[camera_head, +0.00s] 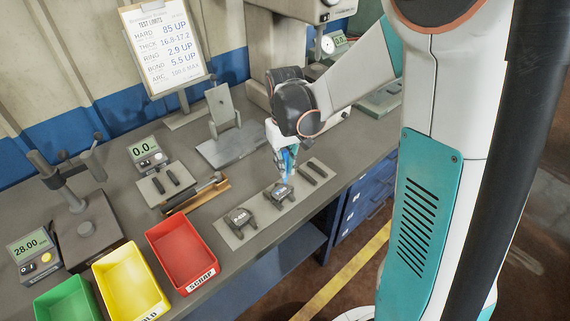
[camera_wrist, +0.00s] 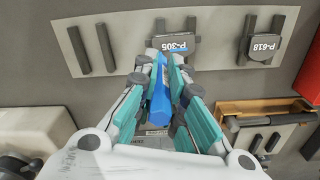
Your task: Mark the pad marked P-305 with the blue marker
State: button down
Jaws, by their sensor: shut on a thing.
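My gripper (camera_head: 284,158) is shut on the blue marker (camera_wrist: 159,100), which points down toward the bench; it also shows in the head view (camera_head: 288,161). The pad marked P-305 (camera_wrist: 178,43) is a dark block on a light grey strip, just past the marker's end in the wrist view. In the head view this pad (camera_head: 279,193) lies right below my gripper. I cannot tell whether the marker touches it, nor whether it bears a blue mark. The pad marked P-618 (camera_wrist: 264,47) sits beside it on the strip, and also shows in the head view (camera_head: 240,218).
The strip's other end holds two bare dark bars (camera_head: 314,172). A wooden tray (camera_head: 196,193) lies behind the pads. Red (camera_head: 187,257), yellow (camera_head: 130,285) and green (camera_head: 68,302) bins stand at the front left. A test limits board (camera_head: 165,52) and gauges stand at the back.

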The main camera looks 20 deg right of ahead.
aim_at(285, 151)
jog(key=shift+r+p, duration=2.05)
jog(key=shift+r, duration=1.05)
